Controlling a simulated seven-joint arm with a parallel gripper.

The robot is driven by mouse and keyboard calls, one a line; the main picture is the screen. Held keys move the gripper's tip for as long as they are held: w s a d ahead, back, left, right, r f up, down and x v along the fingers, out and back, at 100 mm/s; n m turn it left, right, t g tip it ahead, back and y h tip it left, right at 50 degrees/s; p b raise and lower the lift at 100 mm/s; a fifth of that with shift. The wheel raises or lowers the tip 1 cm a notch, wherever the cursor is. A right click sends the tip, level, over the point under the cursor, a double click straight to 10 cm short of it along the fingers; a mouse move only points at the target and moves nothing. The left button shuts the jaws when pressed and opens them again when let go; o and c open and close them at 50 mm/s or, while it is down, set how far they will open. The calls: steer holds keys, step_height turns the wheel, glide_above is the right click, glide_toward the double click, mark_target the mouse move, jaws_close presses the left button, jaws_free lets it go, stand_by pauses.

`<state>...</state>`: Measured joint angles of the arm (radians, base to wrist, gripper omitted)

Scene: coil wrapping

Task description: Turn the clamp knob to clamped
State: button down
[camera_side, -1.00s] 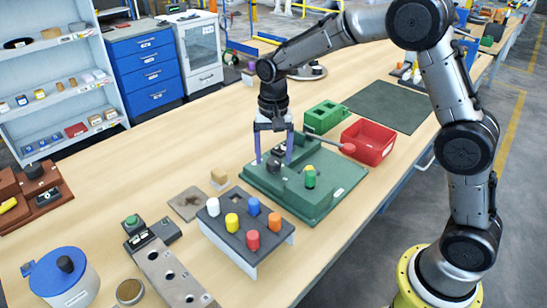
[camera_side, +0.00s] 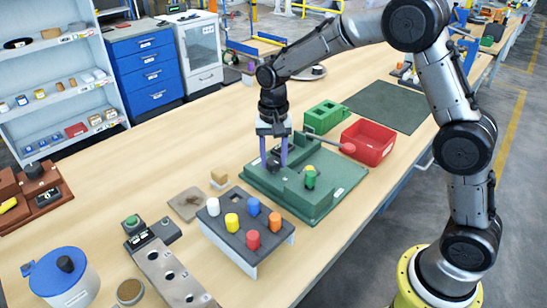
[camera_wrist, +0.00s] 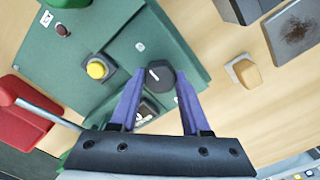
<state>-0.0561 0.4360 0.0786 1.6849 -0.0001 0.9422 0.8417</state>
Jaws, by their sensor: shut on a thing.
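The clamp knob (camera_wrist: 160,76) is dark and round with a white mark on its face. It sits on the green fixture (camera_side: 318,208), and in the side view the knob (camera_side: 273,164) shows between my fingers. My gripper (camera_side: 273,163) points straight down over the fixture. In the wrist view my gripper (camera_wrist: 160,82) has its two purple fingers on either side of the knob, shut on it. A small dark part with a light label (camera_wrist: 147,110) lies on the fixture beside the knob, partly between the fingers.
A red bin (camera_side: 369,142) and a red-ended lever (camera_side: 347,148) are close by. A rack with coloured pegs (camera_side: 247,231) stands in front. A tan block (camera_side: 219,176) lies left of the fixture.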

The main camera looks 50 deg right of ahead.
steer(key=n, duration=0.4)
steer(key=shift+n, duration=0.4)
steer(key=n, duration=0.9)
steer(key=shift+r+n, duration=0.1)
steer(key=shift+n, duration=1.9)
steer(key=shift+c, duration=1.8)
jaws_free()
